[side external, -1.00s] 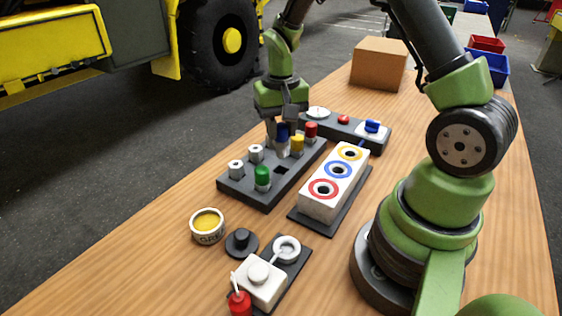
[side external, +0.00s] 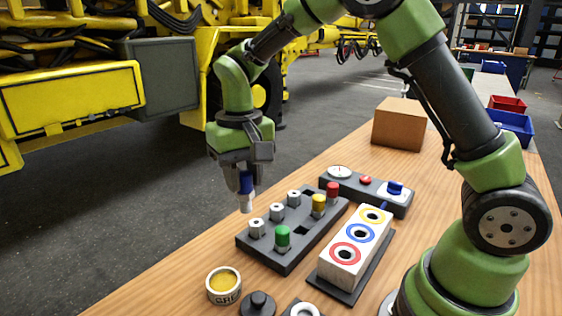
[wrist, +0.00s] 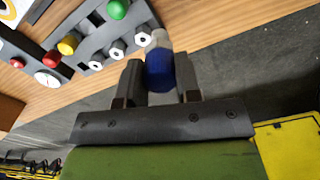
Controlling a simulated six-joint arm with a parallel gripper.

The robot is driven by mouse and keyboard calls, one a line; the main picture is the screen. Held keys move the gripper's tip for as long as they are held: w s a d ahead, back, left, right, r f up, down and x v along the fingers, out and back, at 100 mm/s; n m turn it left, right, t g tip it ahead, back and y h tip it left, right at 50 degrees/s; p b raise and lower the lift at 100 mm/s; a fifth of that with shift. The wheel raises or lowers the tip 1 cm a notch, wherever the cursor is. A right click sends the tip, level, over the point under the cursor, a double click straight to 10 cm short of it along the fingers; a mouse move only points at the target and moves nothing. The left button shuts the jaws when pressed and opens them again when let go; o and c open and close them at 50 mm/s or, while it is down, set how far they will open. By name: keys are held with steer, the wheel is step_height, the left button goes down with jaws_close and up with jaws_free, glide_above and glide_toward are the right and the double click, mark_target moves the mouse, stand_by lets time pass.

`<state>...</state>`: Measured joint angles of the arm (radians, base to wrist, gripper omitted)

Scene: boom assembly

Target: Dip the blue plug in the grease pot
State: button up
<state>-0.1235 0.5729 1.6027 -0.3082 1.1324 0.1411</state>
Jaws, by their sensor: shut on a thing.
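The blue plug (side external: 246,186) has a blue top and a pale metal lower end. My gripper (side external: 246,178) is shut on its blue top and holds it upright in the air, beside the far-left edge of the grey plug rack (side external: 284,262). In the wrist view the blue plug (wrist: 159,72) sits between the two fingers of my gripper (wrist: 160,85). The grease pot (side external: 224,285) is a round white tub with yellow grease inside. It stands on the table at the front left, in front of the rack and apart from the plug.
Green (side external: 282,237), yellow (side external: 318,204) and red (side external: 333,191) plugs stand in the rack with several metal pieces. A white block (side external: 356,246) with coloured ring sockets lies right of it. A black knobbed piece (side external: 258,304) sits near the pot. A cardboard box (side external: 399,124) stands behind.

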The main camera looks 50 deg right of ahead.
steer(key=a+n, duration=0.2)
steer(key=a, duration=0.6)
step_height(320, 180, down, 10)
steer(key=shift+s+d, duration=0.15)
steer(key=shift+d, duration=0.2)
steer(key=shift+f, duration=0.9)
stand_by(1.6)
steer(key=shift+f, duration=0.8)
step_height(320, 180, up, 6)
stand_by(1.0)
